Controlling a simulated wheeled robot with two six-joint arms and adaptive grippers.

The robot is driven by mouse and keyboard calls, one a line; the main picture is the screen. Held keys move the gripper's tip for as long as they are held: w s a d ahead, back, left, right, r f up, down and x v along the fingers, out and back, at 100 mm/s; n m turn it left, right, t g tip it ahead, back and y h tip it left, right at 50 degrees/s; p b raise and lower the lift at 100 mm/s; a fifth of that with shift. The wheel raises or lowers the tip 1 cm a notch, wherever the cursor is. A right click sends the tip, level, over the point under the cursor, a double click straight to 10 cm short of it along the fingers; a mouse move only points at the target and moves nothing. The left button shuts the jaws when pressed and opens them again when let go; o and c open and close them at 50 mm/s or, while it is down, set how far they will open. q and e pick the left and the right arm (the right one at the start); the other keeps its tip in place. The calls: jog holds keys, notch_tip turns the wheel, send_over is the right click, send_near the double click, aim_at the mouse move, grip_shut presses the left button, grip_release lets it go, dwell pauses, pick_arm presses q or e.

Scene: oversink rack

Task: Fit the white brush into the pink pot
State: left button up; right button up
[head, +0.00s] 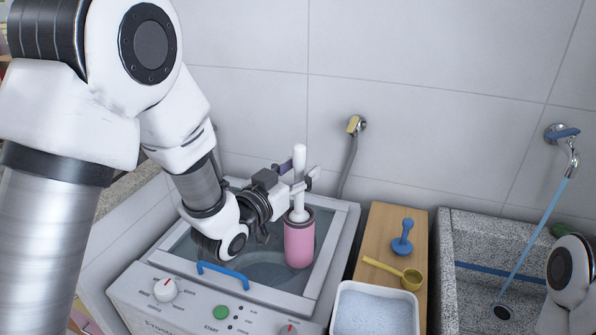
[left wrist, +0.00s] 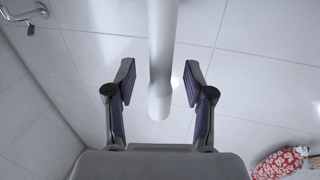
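The white brush (head: 299,175) stands upright with its lower end inside the mouth of the pink pot (head: 299,245); the brush head is hidden in the pot. The pot stands on the washing machine's lid. My left gripper (head: 303,182) is at the handle, above the pot's dark rim. In the left wrist view the gripper (left wrist: 158,82) is open, with the brush handle (left wrist: 161,50) between its fingers and a gap on each side. My right gripper is not in view; only a piece of my right arm shows at the right edge.
The washing machine (head: 180,315) has a blue handle (head: 222,272) in front of the pot. To the right are a wooden board (head: 385,225) with a blue stopper (head: 403,238) and yellow scoop (head: 395,272), a white basin (head: 340,315), and a stone sink (head: 445,290). A tiled wall stands close behind.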

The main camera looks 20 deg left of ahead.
pick_arm(q)
notch_tip(320, 180, up, 10)
jog(key=shift+f, duration=0.1)
dwell(0.4)
